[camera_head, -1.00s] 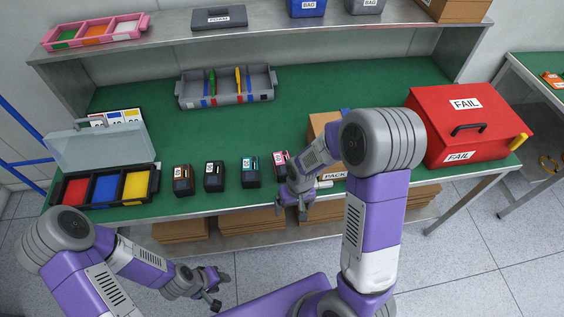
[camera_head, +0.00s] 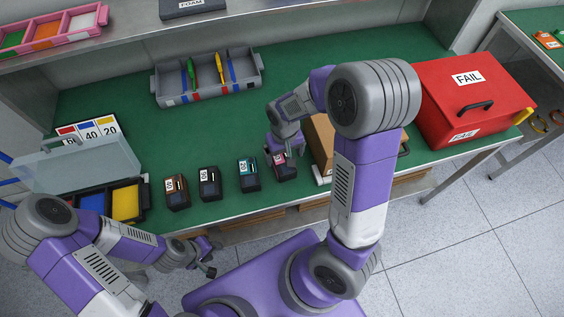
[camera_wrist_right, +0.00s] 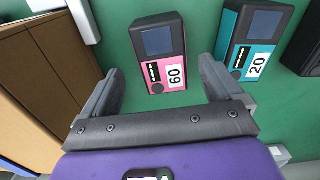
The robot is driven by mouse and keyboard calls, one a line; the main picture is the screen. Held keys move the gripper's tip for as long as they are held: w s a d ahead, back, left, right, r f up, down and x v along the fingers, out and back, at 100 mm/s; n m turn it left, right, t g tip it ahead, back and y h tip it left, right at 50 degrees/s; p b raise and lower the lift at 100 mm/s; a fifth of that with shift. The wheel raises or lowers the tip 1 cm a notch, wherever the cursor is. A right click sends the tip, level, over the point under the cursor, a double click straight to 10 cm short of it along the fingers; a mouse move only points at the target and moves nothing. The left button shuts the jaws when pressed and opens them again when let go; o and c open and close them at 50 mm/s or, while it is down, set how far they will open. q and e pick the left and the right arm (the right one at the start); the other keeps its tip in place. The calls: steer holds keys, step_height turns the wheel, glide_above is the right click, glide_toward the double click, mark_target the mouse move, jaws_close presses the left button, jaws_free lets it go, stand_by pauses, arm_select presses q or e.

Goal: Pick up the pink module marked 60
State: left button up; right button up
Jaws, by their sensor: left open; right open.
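The pink module marked 60 (camera_wrist_right: 161,52) lies on the green bench in the right wrist view, with a dark screen and a white label. It also shows in the head view (camera_head: 284,170) at the front edge, partly covered by my gripper. My right gripper (camera_wrist_right: 160,85) is open and above the module, its fingers to either side of the module's near end, not closed on it. In the head view my right gripper (camera_head: 282,156) is over the module. My left gripper (camera_head: 207,258) is open, empty and in front of the bench.
A teal module marked 20 (camera_wrist_right: 257,40) stands close beside the pink one, near the right finger. Dark (camera_head: 209,184) and brown (camera_head: 177,192) modules stand further left. A cardboard box (camera_head: 322,138) is close on the right, then a red FAIL box (camera_head: 470,105).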

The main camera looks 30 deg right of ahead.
mark_target(283, 161)
step_height(283, 161, down, 4)
steer(key=shift+w+a+f+b, duration=0.15)
steer(key=shift+f+b, duration=0.1)
steer(key=shift+b, duration=0.4)
steer(key=shift+c, duration=0.2)
steer(key=c, duration=1.1)
step_height(283, 161, up, 10)
steer(key=p, duration=0.3)
steer(key=shift+c, duration=0.2)
